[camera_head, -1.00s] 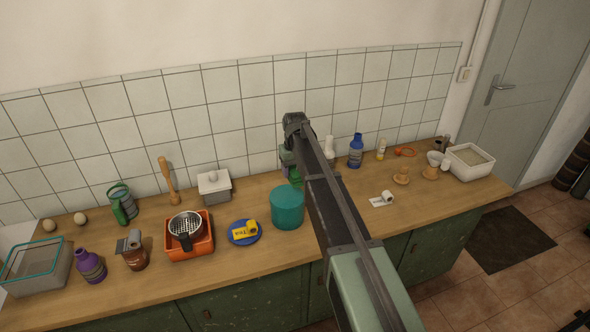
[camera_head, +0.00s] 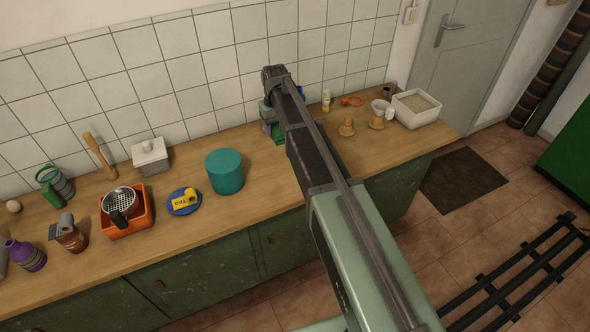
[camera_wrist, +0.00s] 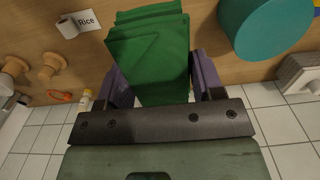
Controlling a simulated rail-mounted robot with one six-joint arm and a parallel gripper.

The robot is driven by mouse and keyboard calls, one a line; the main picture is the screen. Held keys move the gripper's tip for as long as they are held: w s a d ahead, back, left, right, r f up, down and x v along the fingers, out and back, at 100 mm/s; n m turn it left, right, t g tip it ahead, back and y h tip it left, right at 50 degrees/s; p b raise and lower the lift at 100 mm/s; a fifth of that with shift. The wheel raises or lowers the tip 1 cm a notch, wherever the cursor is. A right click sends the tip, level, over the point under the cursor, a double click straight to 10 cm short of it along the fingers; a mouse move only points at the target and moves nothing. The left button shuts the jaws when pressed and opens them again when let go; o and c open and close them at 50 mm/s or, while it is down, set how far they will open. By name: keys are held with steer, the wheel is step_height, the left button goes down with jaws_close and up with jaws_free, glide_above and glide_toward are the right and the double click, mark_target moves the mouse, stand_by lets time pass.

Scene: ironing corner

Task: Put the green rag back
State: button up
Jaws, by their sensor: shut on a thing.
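The green rag (camera_wrist: 150,55) is a folded, layered cloth between the two dark fingers of my gripper (camera_wrist: 163,82) in the wrist view. My gripper is shut on it. In the head view a bit of green (camera_head: 277,133) shows below the end of my arm, above the back of the counter, right of the teal canister (camera_head: 224,172). My arm hides most of the gripper there. I cannot tell whether the rag touches the counter.
A blue plate (camera_head: 184,203) with a yellow tag, an orange tray (camera_head: 128,216) and a white lidded box (camera_head: 151,157) stand left. Wooden pieces (camera_head: 346,128) and a sand-coloured bin (camera_head: 416,109) stand right. A "Rice" card (camera_wrist: 86,20) lies on the counter in the wrist view.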

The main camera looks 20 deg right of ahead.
steer(key=b, duration=1.6)
glide_above(278, 177)
step_height(278, 177, down, 16)
steer(key=shift+a+r, duration=0.1)
step_height(278, 177, down, 5)
steer(key=b, duration=0.4)
steer(key=shift+r, duration=0.45)
steer(key=shift+f, duration=0.3)
steer(key=o, duration=0.9)
steer(key=shift+r, duration=0.1)
step_height(278, 177, up, 13)
steer(key=p, duration=1.2)
steer(key=s, duration=0.9)
steer(key=s+m, duration=0.1)
steer(key=s, duration=0.9)
steer(key=s+m, duration=0.1)
steer(key=s, duration=0.8)
steer(key=shift+s+f, duration=0.35)
